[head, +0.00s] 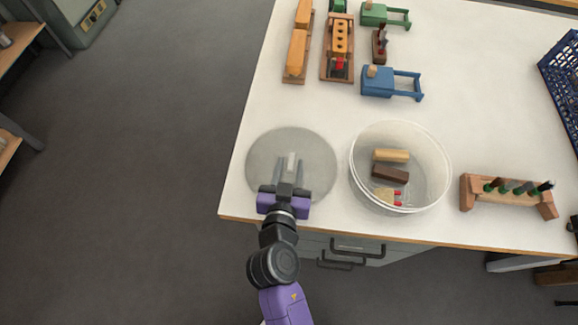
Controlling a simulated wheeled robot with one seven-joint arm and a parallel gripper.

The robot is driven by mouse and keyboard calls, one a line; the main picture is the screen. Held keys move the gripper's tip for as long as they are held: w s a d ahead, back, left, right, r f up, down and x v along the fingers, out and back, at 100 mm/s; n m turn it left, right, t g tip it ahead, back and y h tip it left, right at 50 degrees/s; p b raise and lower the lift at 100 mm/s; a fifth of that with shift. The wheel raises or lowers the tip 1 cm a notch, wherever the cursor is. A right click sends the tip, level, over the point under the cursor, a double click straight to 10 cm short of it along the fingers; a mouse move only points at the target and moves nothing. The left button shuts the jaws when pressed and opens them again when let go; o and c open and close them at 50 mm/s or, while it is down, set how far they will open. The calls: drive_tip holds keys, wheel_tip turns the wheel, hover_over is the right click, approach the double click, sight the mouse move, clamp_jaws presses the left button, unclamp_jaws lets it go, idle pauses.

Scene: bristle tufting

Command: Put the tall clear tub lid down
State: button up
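The tall clear tub lid (262,150) is a round, translucent grey disc over the table's front left corner. It appears to lie flat on the white top, left of the clear tub. A small pale upright handle (291,160) stands at its middle. My gripper (292,164) is over the lid from the front, its fingers spread either side of the handle with what looks like a gap. The clear tub (439,150) stands uncovered to the right, with a tan block (391,155), a dark brown block (390,174) and a pale red-tipped piece (388,195) inside.
A wooden rack (508,194) with several green-collared pieces stands right of the tub. A blue wooden piece (378,83), orange blocks (297,55) and a wooden holder (338,60) lie farther back. A blue crate (562,75) is at the right edge. The table's middle right is clear.

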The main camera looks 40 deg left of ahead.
drive_tip(key=shift+r, duration=0.2)
drive_tip(key=shift+s+d, duration=0.2)
drive_tip(key=shift+s, duration=0.15)
drive_tip(key=b+v, duration=0.1)
drive_tip(key=v, duration=1)
drive_tip(key=shift+s+r, duration=0.1)
drive_tip(key=shift+d, duration=0.1)
drive_tip(key=s+d+f+m+h, duration=0.1)
drive_tip(key=s+d, duration=0.1)
drive_tip(key=d, duration=0.8)
drive_tip(key=s+d+f+m+h, duration=0.1)
drive_tip(key=s+d, duration=0.1)
drive_tip(key=d, duration=0.8)
drive_tip(key=s+d+r+m+t+h, duration=0.1)
drive_tip(key=s+d+r+m+h, duration=0.1)
drive_tip(key=d, duration=0.5)
drive_tip(key=s+d+r+m+t+h, duration=0.1)
drive_tip(key=s+d+r+m+h, duration=0.1)
drive_tip(key=s+d+r, duration=0.4)
drive_tip(key=shift+s+d+r+t+h, duration=0.35)
drive_tip(key=shift+d+r+h, duration=0.55)
drive_tip(key=shift+d, duration=0.25)
